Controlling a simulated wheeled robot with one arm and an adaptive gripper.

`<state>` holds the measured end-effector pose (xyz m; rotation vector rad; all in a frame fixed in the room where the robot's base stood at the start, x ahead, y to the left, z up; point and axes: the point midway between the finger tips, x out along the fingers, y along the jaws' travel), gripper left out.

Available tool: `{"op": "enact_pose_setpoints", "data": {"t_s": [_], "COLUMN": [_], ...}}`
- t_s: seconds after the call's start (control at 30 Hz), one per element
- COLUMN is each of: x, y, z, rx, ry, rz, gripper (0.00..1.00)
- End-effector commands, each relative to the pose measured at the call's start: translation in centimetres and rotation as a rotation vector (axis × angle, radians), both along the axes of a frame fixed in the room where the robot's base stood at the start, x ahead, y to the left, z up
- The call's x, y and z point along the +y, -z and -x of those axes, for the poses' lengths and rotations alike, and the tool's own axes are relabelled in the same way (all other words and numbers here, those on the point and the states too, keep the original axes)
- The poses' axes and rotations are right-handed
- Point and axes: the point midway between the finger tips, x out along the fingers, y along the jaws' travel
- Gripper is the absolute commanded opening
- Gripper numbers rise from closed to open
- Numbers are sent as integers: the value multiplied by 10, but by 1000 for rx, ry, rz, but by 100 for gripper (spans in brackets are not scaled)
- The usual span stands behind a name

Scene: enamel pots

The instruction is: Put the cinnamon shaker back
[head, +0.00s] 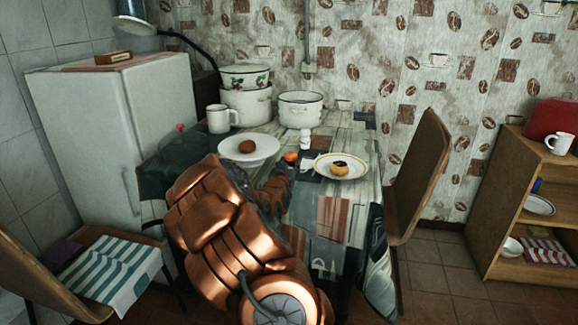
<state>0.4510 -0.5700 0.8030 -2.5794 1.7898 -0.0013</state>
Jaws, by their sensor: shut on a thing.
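My gripper (283,168) is over the table, reached by my copper-coloured arm from the front. Its dark fingers are small in view and partly hidden by the arm. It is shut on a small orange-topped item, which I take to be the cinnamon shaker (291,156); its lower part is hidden. Small white shakers (305,138) stand just behind and to the right of it. I cannot tell whether the held shaker touches the table.
The table (332,220) also holds a plate with a brown roll (247,146), a plate with a doughnut (340,166), a white mug (221,118) and enamel pots (300,108). A chair (418,180) stands at the right, another at the left (35,275). A shelf (515,210) is far right.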

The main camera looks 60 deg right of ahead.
Motion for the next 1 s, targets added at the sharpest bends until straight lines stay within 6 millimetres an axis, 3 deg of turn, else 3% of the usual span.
{"op": "enact_pose_setpoints", "data": {"t_s": [0.17, 0.2, 0.43, 0.8, 1.0], "x": [0, 0, 0, 0, 17], "y": [3, 3, 2, -2, -1], "z": [0, 0, 0, 0, 5], "rx": [1, 1, 1, 1, 2], "ry": [-1, -1, -1, 0, -1], "rz": [0, 0, 0, 0, 2], "gripper": [4, 43, 66, 66, 66]}}
